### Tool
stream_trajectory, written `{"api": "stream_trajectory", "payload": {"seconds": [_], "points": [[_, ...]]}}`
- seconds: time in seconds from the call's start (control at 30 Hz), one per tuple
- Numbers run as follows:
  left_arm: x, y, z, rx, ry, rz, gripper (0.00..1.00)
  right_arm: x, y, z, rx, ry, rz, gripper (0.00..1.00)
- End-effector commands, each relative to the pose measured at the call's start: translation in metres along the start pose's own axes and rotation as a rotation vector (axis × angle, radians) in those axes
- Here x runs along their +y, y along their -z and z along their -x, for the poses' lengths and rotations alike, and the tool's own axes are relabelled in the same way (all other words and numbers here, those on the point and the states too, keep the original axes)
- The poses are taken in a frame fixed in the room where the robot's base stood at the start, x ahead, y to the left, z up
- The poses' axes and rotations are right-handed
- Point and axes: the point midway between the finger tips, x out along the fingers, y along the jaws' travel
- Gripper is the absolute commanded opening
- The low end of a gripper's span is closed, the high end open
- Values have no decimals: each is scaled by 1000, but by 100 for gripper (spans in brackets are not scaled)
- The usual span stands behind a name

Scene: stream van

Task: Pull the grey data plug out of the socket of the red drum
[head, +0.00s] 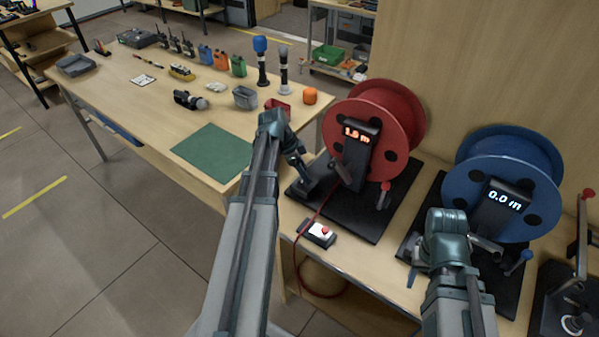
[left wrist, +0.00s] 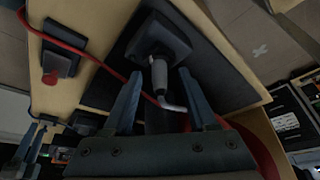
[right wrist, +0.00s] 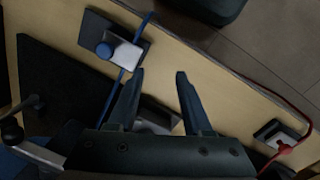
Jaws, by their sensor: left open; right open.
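The red drum (head: 405,110) stands on a black base (head: 375,215) on the bench, its display reading 1.0 m. In the left wrist view a grey cylindrical plug (left wrist: 159,76) stands out from a dark socket block (left wrist: 158,42), and a bent grey piece shows at its near end. My left gripper (left wrist: 160,75) is open, one finger on each side of the plug, not visibly closed on it; its arm hides part of this in the head view. My right gripper (right wrist: 160,72) is open and empty near the blue drum (head: 512,160).
A red cable (head: 303,240) runs past a red-button box (head: 320,233) at the bench's front edge. A blue-button box (right wrist: 120,48) lies ahead of my right gripper. A crank stand (head: 575,290) is at far right.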

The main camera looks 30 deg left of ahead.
Motion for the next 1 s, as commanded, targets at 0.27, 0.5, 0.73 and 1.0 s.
{"api": "stream_trajectory", "payload": {"seconds": [0.27,0.5,0.73,1.0], "points": [[0,0,-5,0,0,0,58,0,0,-4,0,0,0,50],[0,0,-5,0,0,0,27,0,0,-4,0,0,0,50],[0,0,-5,0,0,0,0,0,0,-4,0,0,0,50],[0,0,-5,-1,0,0,0,0,0,-4,0,0,0,50]]}}
